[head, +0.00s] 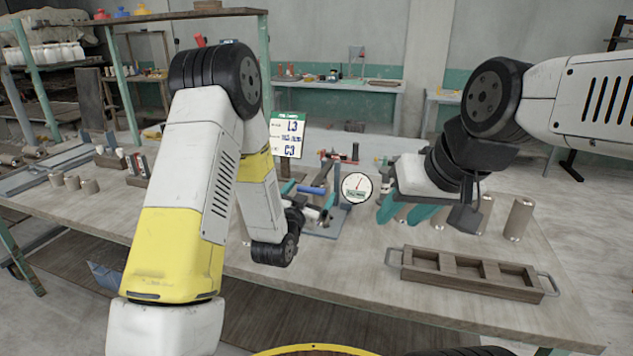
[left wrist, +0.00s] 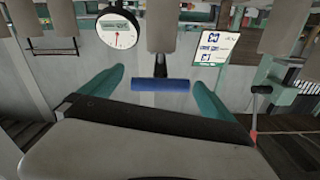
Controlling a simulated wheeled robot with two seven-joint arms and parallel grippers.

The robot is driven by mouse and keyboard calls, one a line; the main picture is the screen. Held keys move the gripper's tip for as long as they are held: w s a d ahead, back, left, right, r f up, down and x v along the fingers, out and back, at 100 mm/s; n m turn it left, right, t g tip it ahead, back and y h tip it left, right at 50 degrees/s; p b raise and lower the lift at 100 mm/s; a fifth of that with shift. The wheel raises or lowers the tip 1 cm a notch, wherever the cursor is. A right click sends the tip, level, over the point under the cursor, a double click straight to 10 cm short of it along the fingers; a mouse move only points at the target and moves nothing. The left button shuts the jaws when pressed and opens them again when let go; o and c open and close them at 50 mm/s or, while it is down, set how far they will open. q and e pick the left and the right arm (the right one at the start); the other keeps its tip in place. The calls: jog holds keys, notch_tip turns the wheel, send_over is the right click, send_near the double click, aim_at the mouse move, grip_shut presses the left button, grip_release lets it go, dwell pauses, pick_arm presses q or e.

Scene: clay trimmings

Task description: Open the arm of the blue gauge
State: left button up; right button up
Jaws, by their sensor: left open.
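The blue gauge shows a blue bar-like arm (head: 312,190) above a grey-blue base (head: 322,233), near a round white dial (head: 356,188) with a red needle. In the left wrist view the blue bar (left wrist: 160,85) sits crosswise at the end of a dark stem, and the dial (left wrist: 117,32) is at upper left. My left gripper (head: 308,196) is open, partly hidden by my own arm. Its teal fingers (left wrist: 158,95) stand apart on either side of the blue bar, with gaps visible. My right gripper (head: 403,210) is open, over clay cylinders right of the dial.
A wooden tray (head: 470,282) with metal handles lies at the front right of the table. Clay cylinders (head: 519,218) stand behind it. A card (head: 288,135) with printed figures stands behind the gauge. Tools and more cylinders (head: 72,182) lie at left.

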aim_at(315, 185)
pick_arm(q)
jog(key=x, duration=0.6)
jog(key=shift+w, duration=0.3)
